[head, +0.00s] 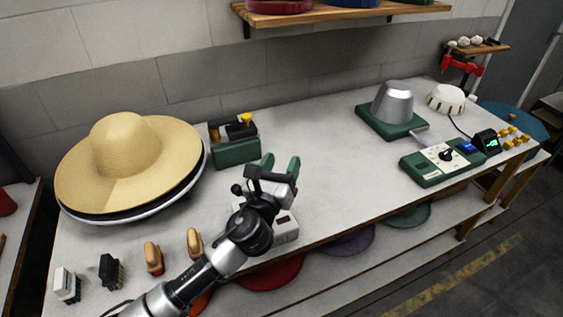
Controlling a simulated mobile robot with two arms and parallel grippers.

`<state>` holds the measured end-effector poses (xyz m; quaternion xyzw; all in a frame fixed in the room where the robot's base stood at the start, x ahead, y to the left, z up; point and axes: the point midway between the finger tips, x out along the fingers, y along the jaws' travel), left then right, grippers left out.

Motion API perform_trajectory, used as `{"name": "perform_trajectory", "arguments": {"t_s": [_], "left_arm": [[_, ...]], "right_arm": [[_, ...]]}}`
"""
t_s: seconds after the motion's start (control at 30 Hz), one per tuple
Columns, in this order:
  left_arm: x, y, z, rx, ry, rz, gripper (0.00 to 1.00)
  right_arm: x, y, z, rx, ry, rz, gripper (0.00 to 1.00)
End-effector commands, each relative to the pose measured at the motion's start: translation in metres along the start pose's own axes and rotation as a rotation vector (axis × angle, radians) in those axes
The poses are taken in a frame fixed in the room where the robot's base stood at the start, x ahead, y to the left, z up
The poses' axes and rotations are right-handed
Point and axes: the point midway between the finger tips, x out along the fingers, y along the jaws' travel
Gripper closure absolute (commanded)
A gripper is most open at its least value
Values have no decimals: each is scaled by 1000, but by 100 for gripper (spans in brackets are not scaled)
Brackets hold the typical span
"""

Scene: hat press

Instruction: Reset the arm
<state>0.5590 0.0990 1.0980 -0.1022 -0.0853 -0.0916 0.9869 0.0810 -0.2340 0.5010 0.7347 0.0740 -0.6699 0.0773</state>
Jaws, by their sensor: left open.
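My left arm comes in from the bottom left, and its gripper (280,166) is over the front middle of the table. Its two green fingertips point away from me and stand apart, with nothing seen between them. My right gripper does not show. A small white box (285,230) is partly hidden behind my left wrist. A wide straw hat (125,150) rests on a dark round brim or stand at the table's left. A metal hat form (392,102) stands on a green base at the back right.
A green box (235,151) with tools stands behind my gripper. A green control box (441,163) is at the right. Brushes (153,257) and wooden-handled tools line the front left edge. The table's middle is clear. A shelf (340,13) hangs on the wall.

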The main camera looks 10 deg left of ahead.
Motion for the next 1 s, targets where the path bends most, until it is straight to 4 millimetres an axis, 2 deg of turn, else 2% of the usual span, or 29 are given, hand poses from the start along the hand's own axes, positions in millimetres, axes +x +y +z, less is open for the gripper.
{"name": "perform_trajectory", "arguments": {"t_s": [0.47, 0.57, 0.63, 0.77, 0.9, 1.0], "left_arm": [[0, -1, 0, -4, 1, 1, 47], [-7, 4, -4, -88, 22, 35, 47], [-19, 15, -11, -245, 57, 104, 47], [-64, 46, -38, -732, 145, 353, 47], [-137, 76, -72, -1315, 183, 744, 47], [-187, 85, -89, -1624, 157, 1013, 47]], "right_arm": [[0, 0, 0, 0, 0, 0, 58], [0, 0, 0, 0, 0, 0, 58], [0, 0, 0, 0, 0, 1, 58], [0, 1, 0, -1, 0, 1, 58], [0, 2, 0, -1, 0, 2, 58], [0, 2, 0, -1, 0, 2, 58]]}}
